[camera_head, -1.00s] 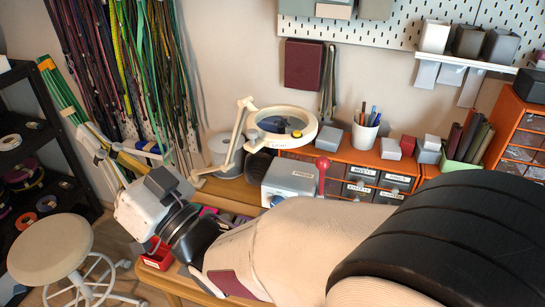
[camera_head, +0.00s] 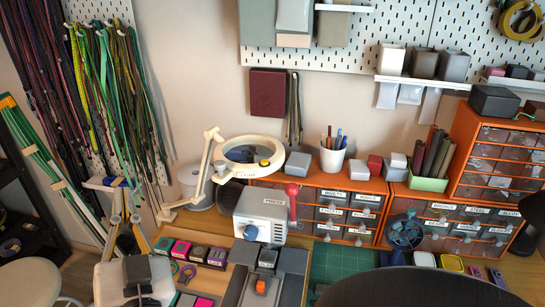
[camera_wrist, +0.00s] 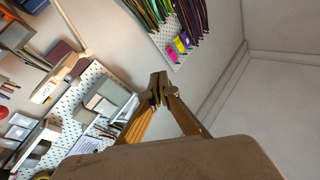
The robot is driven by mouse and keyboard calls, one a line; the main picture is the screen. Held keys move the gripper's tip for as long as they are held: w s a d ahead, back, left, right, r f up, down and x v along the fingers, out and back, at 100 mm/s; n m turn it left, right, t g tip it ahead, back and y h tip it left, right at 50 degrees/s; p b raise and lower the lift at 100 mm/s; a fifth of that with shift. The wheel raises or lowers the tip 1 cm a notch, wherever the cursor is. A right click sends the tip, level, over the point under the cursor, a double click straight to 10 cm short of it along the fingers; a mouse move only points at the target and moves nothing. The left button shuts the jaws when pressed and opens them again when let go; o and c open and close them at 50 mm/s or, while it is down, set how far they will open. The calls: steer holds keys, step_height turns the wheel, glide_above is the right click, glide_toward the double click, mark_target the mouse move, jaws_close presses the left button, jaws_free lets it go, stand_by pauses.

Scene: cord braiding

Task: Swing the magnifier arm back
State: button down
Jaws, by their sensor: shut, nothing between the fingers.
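The magnifier has a cream ring with a round lens (camera_head: 243,154), tilted above the workbench near the back wall. Its jointed cream magnifier arm (camera_head: 204,165) rises from the bench's back left edge and bends at an upper joint. The cream arm also shows at the upper left of the wrist view (camera_wrist: 68,70). My gripper (camera_head: 121,193) is at the lower left of the head view, left of the magnifier and apart from it. In the wrist view its fingertips (camera_wrist: 157,84) meet, with nothing held.
A grey press (camera_head: 260,215) with a red-knobbed lever stands below the lens. Orange drawer units (camera_head: 345,183) and a white pen cup (camera_head: 332,158) stand to its right. Cords (camera_head: 105,90) hang on the left wall. A grey canister (camera_head: 194,187) stands behind the arm.

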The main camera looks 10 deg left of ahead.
steer(key=w+d+f+m+h, duration=0.1)
steer(key=w+d+f+h, duration=0.1)
steer(key=d+f+h, duration=0.2)
steer(key=w+d+f+m+h, duration=0.1)
steer(key=w+d+f+h, duration=0.1)
steer(key=d+f+h, duration=0.2)
steer(key=d+h, duration=0.3)
steer(key=d, duration=0.3)
steer(key=shift+w+d+f, duration=0.25)
steer(key=shift+d+f, duration=0.05)
steer(key=shift+f, duration=0.1)
steer(key=shift+w, duration=0.1)
steer(key=w, duration=1.3)
steer(key=shift+w+a, duration=0.35)
steer(key=shift+w, duration=0.05)
